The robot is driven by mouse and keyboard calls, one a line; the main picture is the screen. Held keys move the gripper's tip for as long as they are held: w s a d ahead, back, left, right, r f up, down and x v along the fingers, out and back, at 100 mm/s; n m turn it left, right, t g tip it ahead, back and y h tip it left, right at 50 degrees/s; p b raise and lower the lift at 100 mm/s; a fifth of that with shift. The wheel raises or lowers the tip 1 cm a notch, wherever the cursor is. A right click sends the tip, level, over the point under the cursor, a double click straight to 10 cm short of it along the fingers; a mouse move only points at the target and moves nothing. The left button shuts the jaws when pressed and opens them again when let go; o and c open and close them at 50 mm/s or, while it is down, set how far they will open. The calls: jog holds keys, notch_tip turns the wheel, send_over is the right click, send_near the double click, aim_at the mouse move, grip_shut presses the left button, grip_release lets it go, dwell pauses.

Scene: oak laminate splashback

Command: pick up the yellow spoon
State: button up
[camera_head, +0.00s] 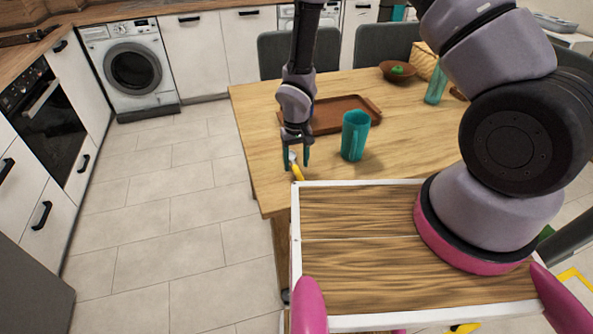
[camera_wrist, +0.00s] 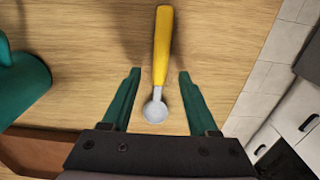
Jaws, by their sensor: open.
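The yellow spoon (camera_wrist: 162,48) lies on the wooden table, with a yellow handle and a grey metal bowl (camera_wrist: 155,108). In the wrist view the bowl lies between the two green fingers of my gripper (camera_wrist: 158,85), and the handle extends beyond the fingertips. My gripper is open, with a gap on each side of the spoon. In the head view my gripper (camera_head: 298,165) points down near the table's left edge, and part of the spoon (camera_head: 297,171) shows between and below the fingers. I cannot tell the exact height above the table.
A teal pitcher (camera_head: 354,136) stands right of my gripper. A brown tray (camera_head: 330,129) lies behind it. Farther back are a brown bowl (camera_head: 391,76) and a green glass (camera_head: 435,88). The table (camera_head: 262,130) ends just left of the spoon, with open floor beyond.

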jog(key=shift+f, duration=0.75)
grip_shut()
jog(key=shift+r, duration=0.2)
